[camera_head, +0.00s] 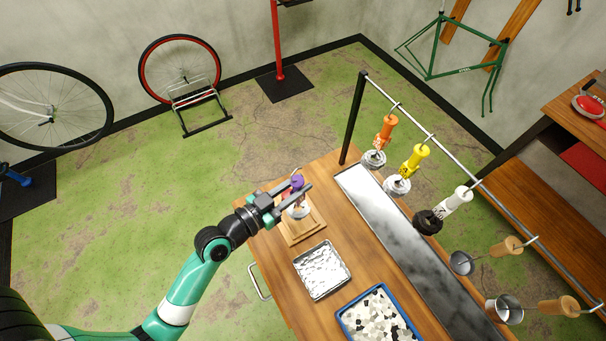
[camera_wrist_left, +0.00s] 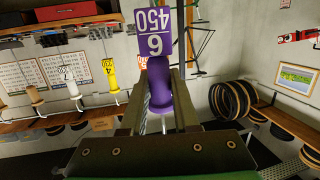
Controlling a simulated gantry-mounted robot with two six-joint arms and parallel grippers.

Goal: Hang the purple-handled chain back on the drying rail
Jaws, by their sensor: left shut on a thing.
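The purple handle (camera_head: 297,182) of the chain is between the fingers of my left gripper (camera_head: 304,185), which is shut on it. The handle also shows in the left wrist view (camera_wrist_left: 160,92), upright between the fingers, with a purple tag (camera_wrist_left: 154,32) above it. A coiled chain (camera_head: 298,209) shows just below the gripper, over a wooden board (camera_head: 290,236); I cannot tell whether it touches the board. The drying rail (camera_head: 448,152) runs along the table's right side, apart from the gripper. My right gripper is not in view.
Orange (camera_head: 385,130), yellow (camera_head: 417,157) and white (camera_head: 458,199) handles with chains hang from the rail. Two ladles (camera_head: 462,263) hang farther along. A long metal drip tray (camera_head: 400,237) lies below.

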